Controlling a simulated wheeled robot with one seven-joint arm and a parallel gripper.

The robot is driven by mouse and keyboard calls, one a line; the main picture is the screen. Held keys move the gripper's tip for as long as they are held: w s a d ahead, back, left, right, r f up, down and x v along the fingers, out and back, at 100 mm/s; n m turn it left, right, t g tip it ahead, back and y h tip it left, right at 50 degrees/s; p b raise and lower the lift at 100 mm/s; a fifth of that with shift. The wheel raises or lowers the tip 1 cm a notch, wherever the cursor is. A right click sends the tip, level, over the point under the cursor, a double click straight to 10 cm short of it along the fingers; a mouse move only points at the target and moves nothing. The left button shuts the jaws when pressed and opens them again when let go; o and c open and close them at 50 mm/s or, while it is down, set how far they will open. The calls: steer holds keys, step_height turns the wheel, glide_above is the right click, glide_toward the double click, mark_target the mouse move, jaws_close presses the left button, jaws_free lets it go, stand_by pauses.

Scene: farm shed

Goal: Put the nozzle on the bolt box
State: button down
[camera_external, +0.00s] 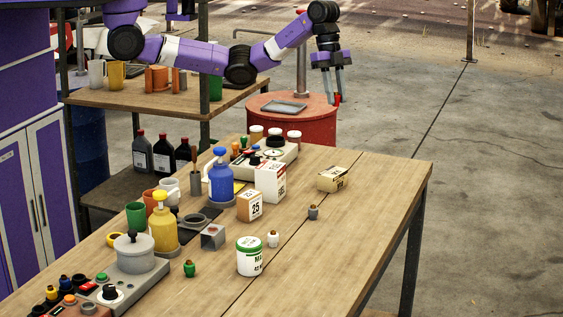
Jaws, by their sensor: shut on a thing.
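My gripper (335,97) is raised beyond the far edge of the workbench, in front of the red drum. Its fingers point down and are shut on a small red piece (338,99), which I take to be the nozzle; the fingers partly hide it. A small tan box (333,181) with dark print lies on the right part of the bench, below and apart from my gripper. It may be the bolt box, but its label is too small to read. A brown-and-white box marked 25 (243,209) stands left of it.
Small grey (313,213), white (273,240) and green (190,269) pieces stand on the bench. A white tub with a green lid (249,258), a blue bottle (220,182) and a yellow bottle (163,228) stand nearby. The bench's right end is clear.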

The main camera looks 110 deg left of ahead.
mark_target(334, 173)
steer(key=shift+s+m, duration=0.1)
steer(key=shift+m, duration=0.2)
steer(key=shift+d+f, duration=0.1)
steer(key=shift+f, duration=0.2)
step_height(334, 173, down, 20)
steer(key=shift+r+p, duration=0.25)
steer(key=shift+p, duration=0.25)
steer(key=shift+f, duration=0.2)
steer(key=c, duration=1.2)
jaws_free()
steer(key=shift+o, duration=0.2)
steer(key=shift+r, duration=0.1)
steer(key=b+v, duration=0.1)
steer(key=v, duration=1.1)
